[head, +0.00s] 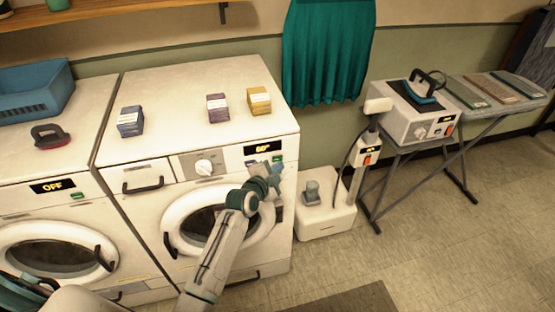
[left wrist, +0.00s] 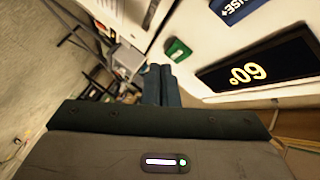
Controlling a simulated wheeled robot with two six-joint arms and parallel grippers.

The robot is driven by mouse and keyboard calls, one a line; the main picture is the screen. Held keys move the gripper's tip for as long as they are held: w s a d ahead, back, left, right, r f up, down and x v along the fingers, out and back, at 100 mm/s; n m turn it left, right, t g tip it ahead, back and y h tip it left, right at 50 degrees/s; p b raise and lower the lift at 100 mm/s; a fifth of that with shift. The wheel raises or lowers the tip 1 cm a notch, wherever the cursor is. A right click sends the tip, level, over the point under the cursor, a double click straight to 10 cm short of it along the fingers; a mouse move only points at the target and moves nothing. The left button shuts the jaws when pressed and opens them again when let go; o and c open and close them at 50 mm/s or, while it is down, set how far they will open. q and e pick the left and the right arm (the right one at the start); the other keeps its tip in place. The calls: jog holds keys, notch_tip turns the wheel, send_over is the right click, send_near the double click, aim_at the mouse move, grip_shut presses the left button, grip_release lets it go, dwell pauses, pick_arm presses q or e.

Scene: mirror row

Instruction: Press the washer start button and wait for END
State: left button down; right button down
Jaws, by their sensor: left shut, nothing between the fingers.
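The washer (head: 150,215) is the white front loader in the middle of the head view, with a round door and a dial (head: 204,167). Its display (head: 263,148) reads 60°, and it also shows in the left wrist view (left wrist: 258,72). A green button (left wrist: 178,50) sits beside that display; in the head view it (head: 277,158) is just above my left gripper. My left gripper (head: 277,168) is shut and empty at the washer's upper right front. Its fingertips (left wrist: 159,70) appear close to the button; I cannot tell if they touch. My right gripper is not in view.
A second machine (head: 30,206) on the left shows OFF. A white unit (head: 322,222) with a post stands right of the washer. An ironing board (head: 478,134) is farther right, with open floor before it.

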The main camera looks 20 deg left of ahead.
pick_arm(q)
jog(key=shift+w, duration=0.1)
dwell(0.5)
jog(key=shift+w+a+b, duration=0.25)
jog(key=shift+w+b, duration=0.05)
jog(key=shift+b, duration=0.1)
jog(key=shift+w+a+b, duration=0.2)
jog(key=shift+w+b, duration=0.1)
dwell(0.5)
jog(key=shift+s+d, duration=0.1)
jog(key=shift+s, duration=0.05)
jog(key=shift+s+d, duration=0.35)
jog(key=shift+s, duration=0.2)
dwell(0.3)
jog(key=s+d, duration=0.1)
jog(key=s, duration=0.1)
jog(key=s+d+p, duration=0.1)
jog(key=s, duration=0.1)
jog(key=shift+d, duration=0.4)
